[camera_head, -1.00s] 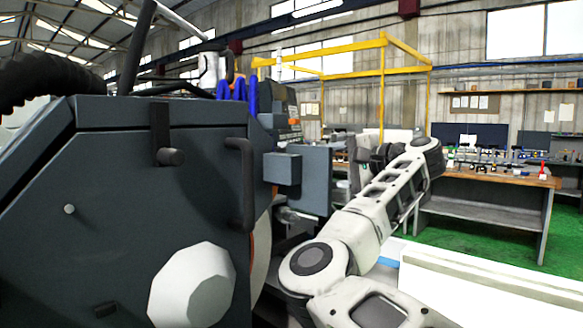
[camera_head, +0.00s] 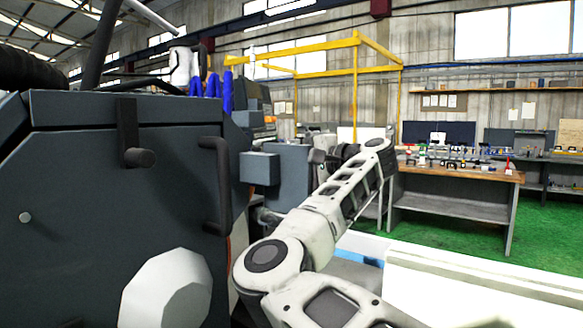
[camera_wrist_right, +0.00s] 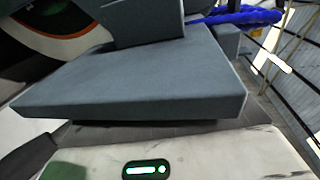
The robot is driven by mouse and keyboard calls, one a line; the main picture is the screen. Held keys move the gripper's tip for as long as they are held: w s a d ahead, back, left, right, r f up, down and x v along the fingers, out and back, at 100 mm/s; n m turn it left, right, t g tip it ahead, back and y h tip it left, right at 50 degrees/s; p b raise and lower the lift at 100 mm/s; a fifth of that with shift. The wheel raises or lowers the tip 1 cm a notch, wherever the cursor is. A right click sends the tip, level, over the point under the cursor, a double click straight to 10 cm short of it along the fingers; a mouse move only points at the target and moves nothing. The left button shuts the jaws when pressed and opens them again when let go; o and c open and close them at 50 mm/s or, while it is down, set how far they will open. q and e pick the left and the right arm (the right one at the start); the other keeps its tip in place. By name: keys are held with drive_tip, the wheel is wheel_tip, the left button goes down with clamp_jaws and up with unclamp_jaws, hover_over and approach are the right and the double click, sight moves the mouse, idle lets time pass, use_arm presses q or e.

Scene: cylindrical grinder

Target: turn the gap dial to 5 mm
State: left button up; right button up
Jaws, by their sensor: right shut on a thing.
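The grinder (camera_head: 110,200) is a large dark grey machine filling the left of the head view. My right arm reaches up to the far side of its grey box (camera_head: 285,178). My right gripper (camera_head: 325,156) shows there only as small dark parts, at the box's upper right edge. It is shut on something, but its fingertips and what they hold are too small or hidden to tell. In the right wrist view a grey slab-like housing (camera_wrist_right: 140,85) fills the middle and hides the fingers. I cannot make out the gap dial or its scale. My left gripper is not in view.
A handle (camera_head: 216,185) and a pale faceted knob (camera_head: 168,290) stick out from the grinder. A yellow frame (camera_head: 356,90) and a workbench (camera_head: 455,177) stand behind. Green floor (camera_head: 540,235) is open at the right. Blue hoses (camera_wrist_right: 235,17) show in the wrist view.

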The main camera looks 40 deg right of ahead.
drive_tip(key=f+t+b, duration=0.1)
drive_tip(key=b, duration=0.3)
drive_tip(key=shift+t+y+b, duration=0.3)
drive_tip(key=shift+t+b, duration=0.05)
drive_tip(key=shift+t, duration=0.05)
drive_tip(key=b, duration=0.1)
drive_tip(key=t+b, duration=0.1)
drive_tip(key=b, duration=0.1)
drive_tip(key=shift+r, duration=0.25)
drive_tip(key=t+b, duration=0.1)
drive_tip(key=b, duration=0.1)
drive_tip(key=shift+r+t+y+b, duration=0.3)
drive_tip(key=shift+t+y+b, duration=0.05)
drive_tip(key=shift+t+y, duration=0.05)
drive_tip(key=shift+r+b, duration=0.15)
drive_tip(key=shift+b, duration=0.15)
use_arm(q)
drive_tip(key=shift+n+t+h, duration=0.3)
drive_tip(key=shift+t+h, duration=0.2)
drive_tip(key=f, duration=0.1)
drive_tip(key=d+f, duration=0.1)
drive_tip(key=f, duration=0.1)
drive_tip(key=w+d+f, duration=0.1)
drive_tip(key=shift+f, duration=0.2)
use_arm(e)
drive_tip(key=shift+r+t, duration=0.3)
drive_tip(key=shift+t, duration=0.1)
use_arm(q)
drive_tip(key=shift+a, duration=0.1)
